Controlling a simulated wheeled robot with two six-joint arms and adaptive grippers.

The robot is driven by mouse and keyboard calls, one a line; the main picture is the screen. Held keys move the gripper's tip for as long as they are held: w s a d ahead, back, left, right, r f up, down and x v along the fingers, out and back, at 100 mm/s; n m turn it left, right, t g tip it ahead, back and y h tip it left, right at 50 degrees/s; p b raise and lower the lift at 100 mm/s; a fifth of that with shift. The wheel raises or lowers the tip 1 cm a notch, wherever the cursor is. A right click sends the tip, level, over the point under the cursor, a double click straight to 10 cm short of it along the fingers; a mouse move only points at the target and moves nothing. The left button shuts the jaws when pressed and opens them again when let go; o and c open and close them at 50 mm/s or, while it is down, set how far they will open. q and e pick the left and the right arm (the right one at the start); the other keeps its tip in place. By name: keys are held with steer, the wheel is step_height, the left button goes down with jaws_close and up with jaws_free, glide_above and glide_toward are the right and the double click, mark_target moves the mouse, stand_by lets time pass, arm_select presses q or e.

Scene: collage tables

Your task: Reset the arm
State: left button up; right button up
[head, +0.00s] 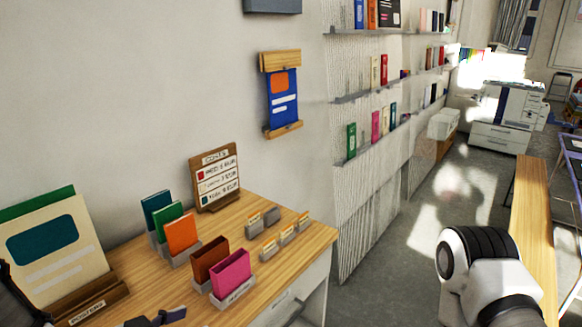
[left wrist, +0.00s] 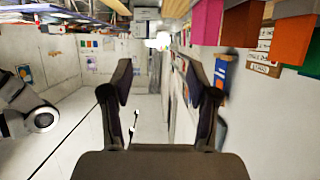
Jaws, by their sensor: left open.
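My left gripper (head: 155,319) shows at the bottom edge of the head view, in front of the wooden desk. In the left wrist view its two dark fingers (left wrist: 162,98) stand wide apart with nothing between them. A white and black link of my right arm (head: 487,275) shows at the lower right of the head view. My right gripper is outside both views.
The wooden desk (head: 262,205) carries an orange booklet (head: 181,234), a pink card (head: 231,273) in a holder, small card holders and a menu board (head: 214,177). A large poster (head: 55,245) stands at left. Wall shelves (head: 365,93) hold books.

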arm_select(q)
steer(key=s+d+f+g+y, duration=0.1)
steer(key=s+f+g, duration=0.3)
steer(key=f, duration=0.5)
steer(key=s+f+g+y, duration=0.1)
steer(key=s+f, duration=0.4)
steer(key=f, duration=0.4)
steer(key=s+a+f+n+g+y, duration=0.2)
steer(key=s+a+f+n+y, duration=0.1)
steer(key=s+f+n, duration=0.1)
steer(key=s+a+f+n+g+y, duration=0.3)
steer(key=s+f+n, duration=0.1)
steer(key=s, duration=0.4)
steer(key=shift+s+a+f+g+b, duration=0.15)
steer(key=shift+a+f+g+b, duration=0.2)
steer(key=shift+f, duration=0.5)
steer(key=shift+d, duration=0.1)
